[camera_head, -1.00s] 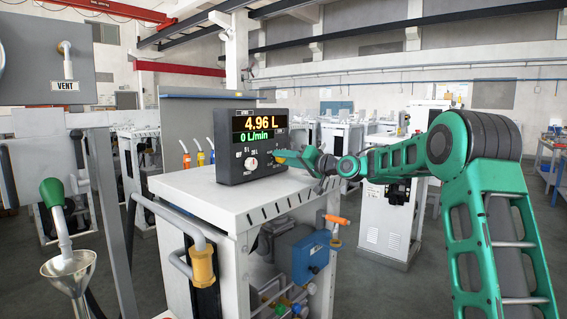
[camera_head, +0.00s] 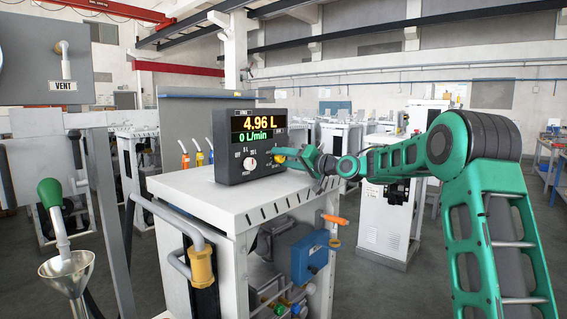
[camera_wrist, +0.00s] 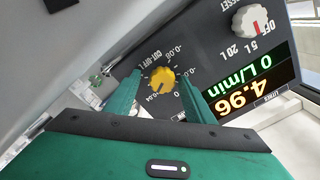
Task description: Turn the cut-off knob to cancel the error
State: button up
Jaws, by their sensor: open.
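The dark meter box (camera_head: 229,176) stands on a white cabinet and its display reads 4.96 L and 0 L/min. The yellow cut-off knob (camera_wrist: 163,79) shows on its face in the wrist view, with a numbered scale around it. My gripper (camera_wrist: 159,92) is open, with one green finger on each side of the yellow knob. Whether the fingers touch the knob is unclear. In the head view my gripper (camera_head: 290,158) is at the right side of the meter face and hides part of the yellow knob (camera_head: 279,156).
A white selector knob (camera_wrist: 251,20) marked OFF, 5 L and 20 L sits beside the yellow one. The white cabinet top (camera_head: 195,196) is clear around the meter. A metal funnel (camera_head: 67,270) and green-tipped nozzle (camera_head: 50,192) stand at the far left.

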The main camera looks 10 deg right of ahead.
jog(key=shift+s, duration=0.1)
jog(key=v, duration=0.9)
jog(key=shift+s+d, duration=0.25)
jog(key=shift+d, duration=0.1)
jog(key=shift+s+d, duration=0.2)
jog(key=shift+s, duration=0.15)
jog(key=shift+f, duration=0.1)
